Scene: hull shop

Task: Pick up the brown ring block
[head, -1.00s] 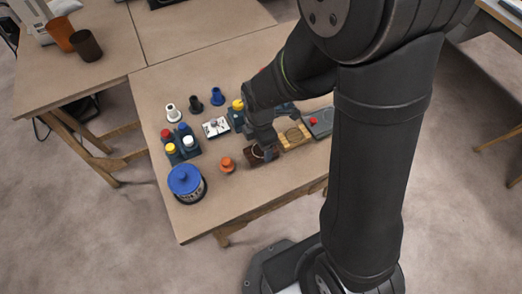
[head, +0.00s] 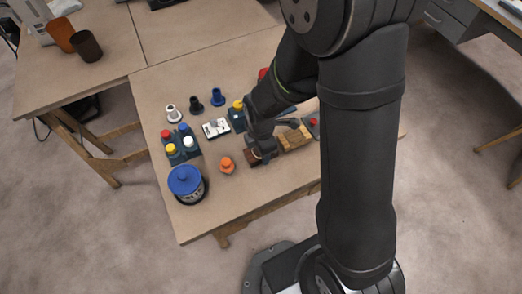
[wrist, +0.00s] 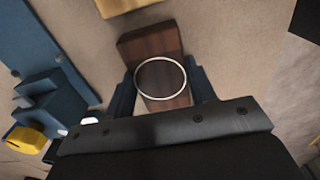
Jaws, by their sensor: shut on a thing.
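The brown ring block (wrist: 151,44) is dark brown wood with a pale ring on top, seen in the wrist view. My gripper (wrist: 161,76) is shut on it, with one blue-grey finger on each side near the ring. In the head view the block (head: 252,157) shows only partly under my gripper (head: 262,148), near the table's front edge. I cannot tell whether the block is touching the table or slightly above it.
A light wooden block (head: 293,138) lies just right of the gripper. An orange knob piece (head: 227,164) and a blue-lidded jar (head: 186,182) stand to the left.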

